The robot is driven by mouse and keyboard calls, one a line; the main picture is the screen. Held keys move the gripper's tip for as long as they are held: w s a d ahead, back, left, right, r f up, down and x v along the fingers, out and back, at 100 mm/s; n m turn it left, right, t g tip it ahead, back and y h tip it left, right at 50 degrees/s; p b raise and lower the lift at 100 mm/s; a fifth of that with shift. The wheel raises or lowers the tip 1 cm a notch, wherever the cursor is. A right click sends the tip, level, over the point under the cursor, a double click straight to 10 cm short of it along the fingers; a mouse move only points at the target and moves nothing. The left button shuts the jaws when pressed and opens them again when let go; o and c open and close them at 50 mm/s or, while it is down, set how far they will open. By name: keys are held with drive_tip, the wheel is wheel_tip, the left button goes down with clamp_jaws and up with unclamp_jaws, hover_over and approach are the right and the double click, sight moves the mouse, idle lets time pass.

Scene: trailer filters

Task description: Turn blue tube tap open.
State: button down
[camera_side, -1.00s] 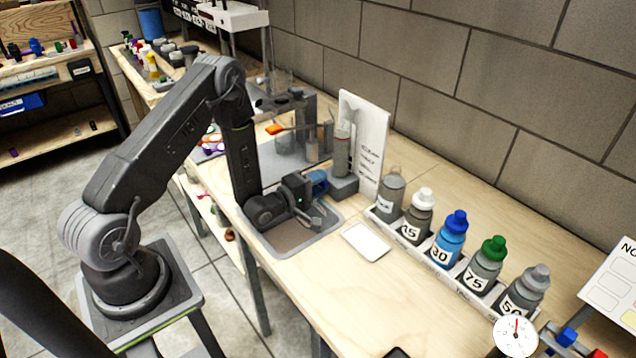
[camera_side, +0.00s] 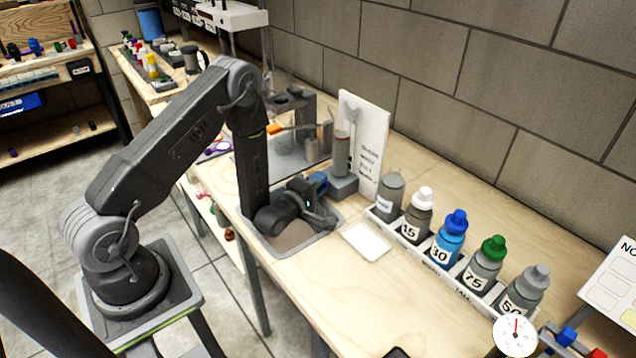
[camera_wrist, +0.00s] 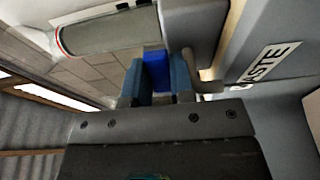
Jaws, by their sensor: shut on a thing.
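The blue tap (camera_wrist: 155,70) is a bright blue block in the wrist view. My gripper (camera_wrist: 158,82) is shut on it, with one steel-blue finger on each side. In the side view my gripper (camera_side: 319,182) reaches the grey base block (camera_side: 344,186) under the clear upright tube (camera_side: 341,153); the tap itself is hidden there by the fingers and wrist. The tube, with a red band at one end, also lies across the top of the wrist view (camera_wrist: 110,33).
A grey-rimmed waste basin (camera_side: 290,240) lies under my wrist. A white card (camera_side: 366,242) is beside it. A rack of labelled bottles (camera_side: 470,290) stands to the right. A white board (camera_side: 366,140) stands behind the tube, in front of the brick wall.

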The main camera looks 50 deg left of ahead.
idle(0.3)
drive_tip(key=c, duration=1)
unclamp_jaws()
drive_tip(key=shift+v, duration=3.8)
